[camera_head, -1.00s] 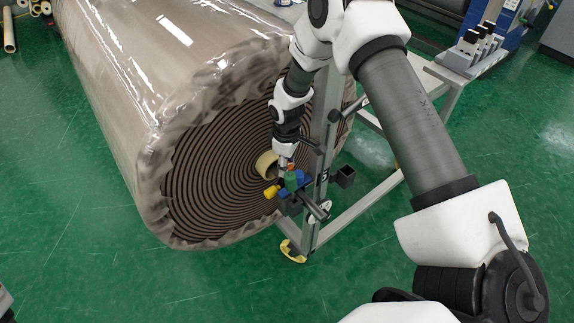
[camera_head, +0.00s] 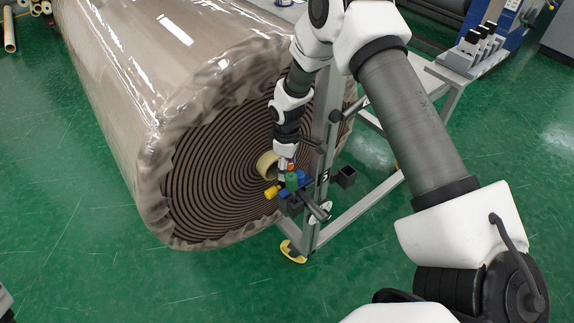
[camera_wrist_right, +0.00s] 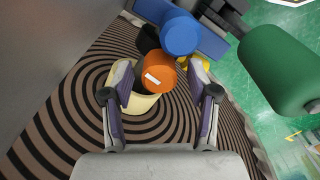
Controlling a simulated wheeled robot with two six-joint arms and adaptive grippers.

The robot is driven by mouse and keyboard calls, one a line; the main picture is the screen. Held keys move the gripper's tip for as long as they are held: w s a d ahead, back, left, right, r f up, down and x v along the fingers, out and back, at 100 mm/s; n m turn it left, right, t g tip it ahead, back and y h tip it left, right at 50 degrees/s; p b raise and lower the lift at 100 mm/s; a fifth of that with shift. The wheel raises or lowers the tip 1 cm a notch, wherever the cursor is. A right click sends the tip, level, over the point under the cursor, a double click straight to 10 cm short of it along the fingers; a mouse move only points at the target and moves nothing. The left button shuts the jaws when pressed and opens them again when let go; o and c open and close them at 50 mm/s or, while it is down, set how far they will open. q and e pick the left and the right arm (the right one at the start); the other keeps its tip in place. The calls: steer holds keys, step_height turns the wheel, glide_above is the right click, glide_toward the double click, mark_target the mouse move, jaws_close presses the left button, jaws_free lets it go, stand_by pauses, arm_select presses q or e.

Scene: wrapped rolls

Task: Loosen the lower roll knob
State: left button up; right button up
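Coloured knobs sit on a dark bracket on the upright metal stand beside the big roll's end. In the right wrist view, an orange knob (camera_wrist_right: 158,74) lies between the two fingers of my right gripper (camera_wrist_right: 158,82). The fingers are apart, with a gap visible beside the knob. A blue knob (camera_wrist_right: 180,34), a green knob (camera_wrist_right: 278,70) and a partly hidden yellow knob (camera_wrist_right: 202,63) are beyond or beside it. In the head view, my right gripper (camera_head: 284,166) is small at the knobs, near the green knob (camera_head: 291,182) and yellow knob (camera_head: 271,192). My left gripper is not visible.
The large wrapped roll (camera_head: 130,100) fills the left, its cream core (camera_head: 266,164) close to my right gripper. The metal stand (camera_head: 324,130) rises just right of the knobs. A grey bench (camera_head: 455,73) stands behind. Green floor is open at lower left.

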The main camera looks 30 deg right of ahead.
step_height(320, 180, up, 12)
stand_by(0.4)
